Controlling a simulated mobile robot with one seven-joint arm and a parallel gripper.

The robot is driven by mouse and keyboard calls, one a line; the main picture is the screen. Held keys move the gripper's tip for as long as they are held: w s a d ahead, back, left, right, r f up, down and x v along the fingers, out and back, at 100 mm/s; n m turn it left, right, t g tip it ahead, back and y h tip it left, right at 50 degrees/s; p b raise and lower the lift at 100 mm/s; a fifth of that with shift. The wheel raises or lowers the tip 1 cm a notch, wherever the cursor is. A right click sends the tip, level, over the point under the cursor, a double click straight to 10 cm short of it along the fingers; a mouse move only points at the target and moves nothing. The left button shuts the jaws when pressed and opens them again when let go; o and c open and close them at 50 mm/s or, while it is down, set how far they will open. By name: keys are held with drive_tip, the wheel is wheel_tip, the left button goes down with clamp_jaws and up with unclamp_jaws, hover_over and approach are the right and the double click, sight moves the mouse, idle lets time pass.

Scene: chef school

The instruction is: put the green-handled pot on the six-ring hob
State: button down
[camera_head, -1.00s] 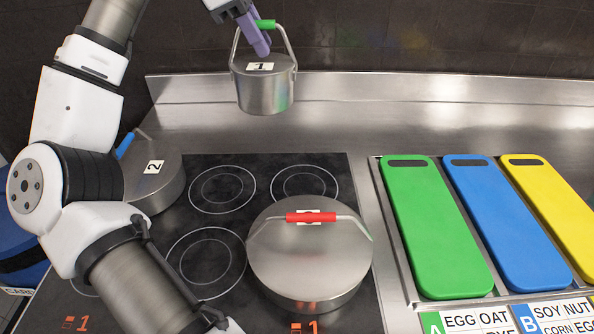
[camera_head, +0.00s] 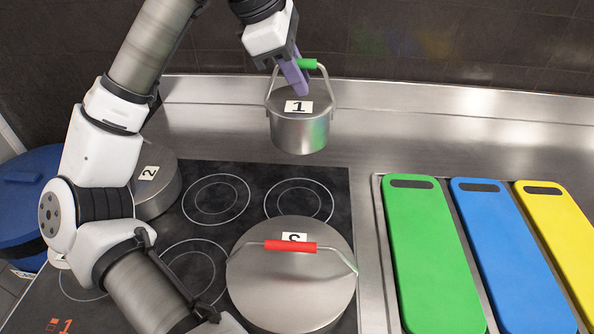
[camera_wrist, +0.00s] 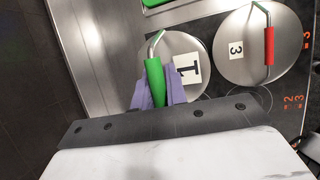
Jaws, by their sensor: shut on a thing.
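The green-handled pot (camera_head: 299,132) is a small steel pot with a lid labelled 1. My gripper (camera_head: 301,80) is shut on its green handle, and the pot hangs upright in the air near the back edge of the black hob (camera_head: 257,200). The wrist view shows the purple fingers (camera_wrist: 158,90) around the green handle (camera_wrist: 155,82) and the lid below. Two back rings of the hob are bare, and one ring in front of them on the left is bare too. Part of the hob is hidden by my arm.
A large red-handled pot (camera_head: 290,285) stands on the hob's front right. A pot labelled 2 (camera_head: 156,185) stands at the hob's back left, partly behind my arm. Green (camera_head: 432,255), blue (camera_head: 510,250) and yellow (camera_head: 565,240) boards lie in a tray to the right.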

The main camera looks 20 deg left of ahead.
wheel_tip(320, 180, down, 17)
drive_tip(key=p, duration=0.2)
drive_tip(key=shift+p, duration=0.4)
drive_tip(key=shift+f, duration=0.1)
drive_tip(key=c, duration=1.4)
unclamp_jaws()
drive_tip(key=shift+r, duration=0.2)
drive_tip(key=b+v, duration=0.3)
drive_tip(key=v, duration=0.9)
